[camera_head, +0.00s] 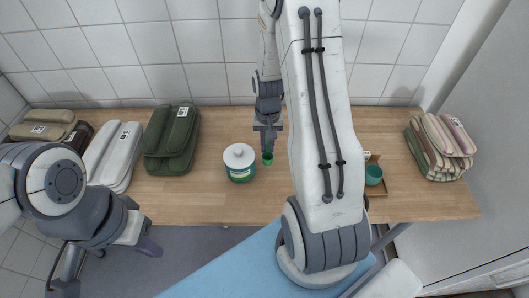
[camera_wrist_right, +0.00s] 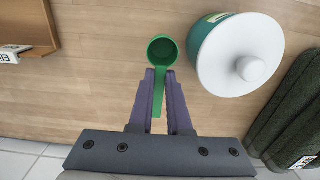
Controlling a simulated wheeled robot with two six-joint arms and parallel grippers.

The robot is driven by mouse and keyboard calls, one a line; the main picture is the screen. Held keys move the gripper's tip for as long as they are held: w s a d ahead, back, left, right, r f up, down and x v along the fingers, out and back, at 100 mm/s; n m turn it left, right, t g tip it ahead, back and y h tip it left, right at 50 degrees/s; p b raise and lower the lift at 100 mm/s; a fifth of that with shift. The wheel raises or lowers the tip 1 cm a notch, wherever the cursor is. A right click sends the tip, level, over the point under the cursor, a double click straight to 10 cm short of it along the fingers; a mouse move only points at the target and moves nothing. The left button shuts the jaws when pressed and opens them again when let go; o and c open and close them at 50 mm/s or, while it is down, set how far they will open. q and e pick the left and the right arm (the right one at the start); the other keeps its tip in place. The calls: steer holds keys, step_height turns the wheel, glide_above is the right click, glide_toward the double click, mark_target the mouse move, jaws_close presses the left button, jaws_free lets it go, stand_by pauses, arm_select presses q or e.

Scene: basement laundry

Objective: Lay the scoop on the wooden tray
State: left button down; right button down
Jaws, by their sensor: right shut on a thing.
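My right gripper (camera_head: 267,150) is shut on the handle of a green scoop and holds it above the table, to the left of my right arm in the head view. In the right wrist view the scoop's round cup (camera_wrist_right: 162,50) shows beyond the purple fingertips (camera_wrist_right: 160,75). The wooden tray (camera_head: 378,191) lies to the right, partly hidden behind my right arm, with a teal cup (camera_head: 373,175) on it. A corner of the tray (camera_wrist_right: 25,15) shows at the wrist view's upper left. My left gripper (camera_head: 150,248) hangs in front of the table; its jaw opening is unclear.
A teal jar with a white lid (camera_head: 239,163) stands close beside the scoop. Dark green folded towels (camera_head: 172,140) and white ones (camera_head: 114,155) lie to the left. Striped folded towels (camera_head: 439,146) lie at the far right. The table (camera_head: 210,200) is clear in front of the jar.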

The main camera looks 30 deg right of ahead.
mark_target(265, 154)
steer(key=shift+w+a+f, duration=0.2)
steer(key=shift+w+f, duration=0.1)
steer(key=shift+f, duration=1.95)
steer(key=shift+f, duration=0.1)
steer(key=shift+f, duration=0.15)
steer(key=c, duration=0.9)
jaws_free()
steer(key=shift+o, duration=0.2)
steer(key=shift+r, duration=0.2)
